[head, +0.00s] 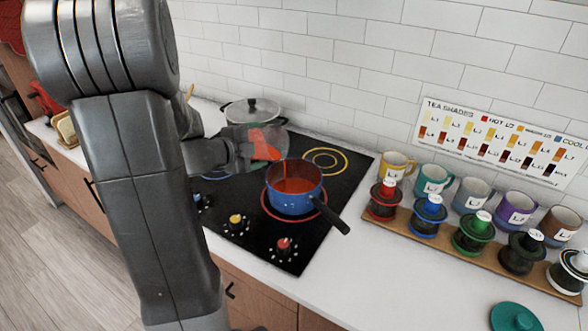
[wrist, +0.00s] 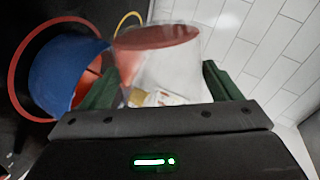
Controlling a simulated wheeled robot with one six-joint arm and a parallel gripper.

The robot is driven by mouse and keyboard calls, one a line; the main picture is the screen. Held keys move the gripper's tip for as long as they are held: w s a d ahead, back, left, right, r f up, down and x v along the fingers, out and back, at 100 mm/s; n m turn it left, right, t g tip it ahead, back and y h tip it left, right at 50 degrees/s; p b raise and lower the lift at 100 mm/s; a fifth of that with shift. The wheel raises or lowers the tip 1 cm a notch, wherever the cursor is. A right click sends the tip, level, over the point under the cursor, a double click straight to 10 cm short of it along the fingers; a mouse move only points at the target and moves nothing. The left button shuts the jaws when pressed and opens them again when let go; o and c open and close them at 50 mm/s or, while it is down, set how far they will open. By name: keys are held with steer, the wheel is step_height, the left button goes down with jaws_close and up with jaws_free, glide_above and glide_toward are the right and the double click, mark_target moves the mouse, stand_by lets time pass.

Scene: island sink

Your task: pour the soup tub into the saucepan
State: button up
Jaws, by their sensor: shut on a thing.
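The blue saucepan (head: 290,204) stands upright on the right front ring of the black cooktop, its dark handle pointing to the lower right. Orange-red soup (head: 297,186) lies inside it. My gripper (head: 250,152) is shut on the soup tub (head: 267,146), a clear tub with orange-red soup, tilted beside and above the pan's left rim. A thin orange stream appears to run from the tub into the pan. In the wrist view the tub (wrist: 172,65) is between my green fingers, with the saucepan (wrist: 55,75) at left. My arm hides part of the tub's back.
A lidded pot (head: 252,111) stands at the back of the cooktop (head: 255,243). Control knobs (head: 284,246) line its front. At right, several mugs (head: 433,180) and a wooden rack (head: 405,222) of colored-topped jars stand on the white counter. A teal lid (head: 514,318) lies at the lower right.

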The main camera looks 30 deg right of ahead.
mark_target(265, 144)
steer(key=shift+s+d+r+m+t+y+b, duration=0.15)
steer(key=shift+s+d+r+m+t+b, duration=0.15)
steer(key=shift+s, duration=0.2)
steer(key=shift+s+d+r+m+t+y+b, duration=0.1)
steer(key=shift+s+d+r+m+y, duration=0.1)
steer(key=shift+s+d+m, duration=0.25)
stand_by(0.5)
steer(key=shift+s+r+m+t+y, duration=0.25)
steer(key=shift+s+r+m+t, duration=0.05)
steer(key=shift+s+m, duration=0.1)
stand_by(0.5)
